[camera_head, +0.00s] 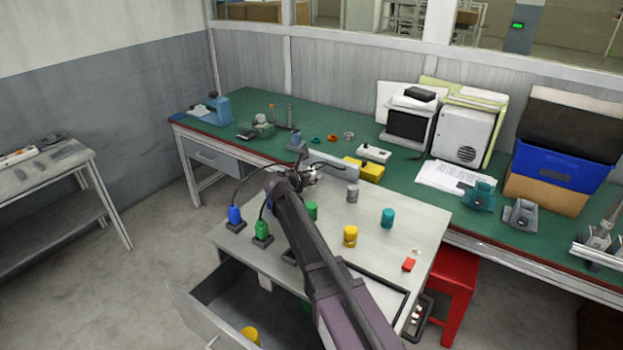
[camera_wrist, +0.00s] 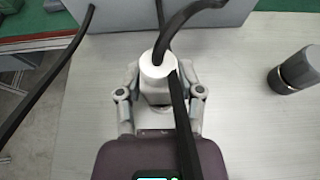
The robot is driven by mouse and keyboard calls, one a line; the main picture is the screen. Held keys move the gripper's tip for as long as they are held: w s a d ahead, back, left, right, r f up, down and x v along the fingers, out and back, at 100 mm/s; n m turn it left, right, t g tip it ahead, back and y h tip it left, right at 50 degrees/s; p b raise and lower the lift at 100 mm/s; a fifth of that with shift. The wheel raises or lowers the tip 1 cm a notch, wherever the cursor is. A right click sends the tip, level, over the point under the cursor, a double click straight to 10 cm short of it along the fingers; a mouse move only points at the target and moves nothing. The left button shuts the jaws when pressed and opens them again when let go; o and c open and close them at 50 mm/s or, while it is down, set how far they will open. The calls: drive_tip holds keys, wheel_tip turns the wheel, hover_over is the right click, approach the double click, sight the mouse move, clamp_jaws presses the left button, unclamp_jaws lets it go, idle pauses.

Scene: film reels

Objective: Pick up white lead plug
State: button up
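The white lead plug (camera_wrist: 158,66) shows in the wrist view as a round white top with a dark cable rising from it, partly crossing it. Its body sits between the two fingers of my gripper (camera_wrist: 159,84). The fingers flank it closely on left and right. I cannot tell whether they touch it. In the head view my gripper (camera_head: 307,176) is low over the pale worktop (camera_head: 393,233), and my arm hides most of what is there, so I cannot make out the white plug.
A blue plug (camera_head: 235,215) and a green plug (camera_head: 261,229) stand at the worktop's left with cables. A grey canister (camera_head: 352,193), also in the wrist view (camera_wrist: 297,70), a yellow canister (camera_head: 350,236) and a teal canister (camera_head: 388,218) stand to the right. An open drawer (camera_head: 190,314) juts out below.

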sight(311, 171)
clamp_jaws()
drive_tip(key=shift+r, duration=0.1)
wheel_tip(311, 171, up, 3)
drive_tip(key=p, duration=0.3)
drive_tip(key=shift+r+p, duration=0.2)
drive_tip(key=shift+p, duration=0.15)
drive_tip(key=s+a, duration=0.2)
drive_tip(key=s, duration=0.2)
drive_tip(key=s+a+r+p, duration=0.1)
drive_tip(key=s+a, duration=0.1)
drive_tip(key=s, duration=0.3)
drive_tip(key=s+a, duration=0.2)
drive_tip(key=s, duration=0.3)
drive_tip(key=shift+s+a+r, duration=0.2)
drive_tip(key=shift+s+a, duration=0.05)
drive_tip(key=shift+a, duration=0.15)
drive_tip(key=shift+s, duration=0.1)
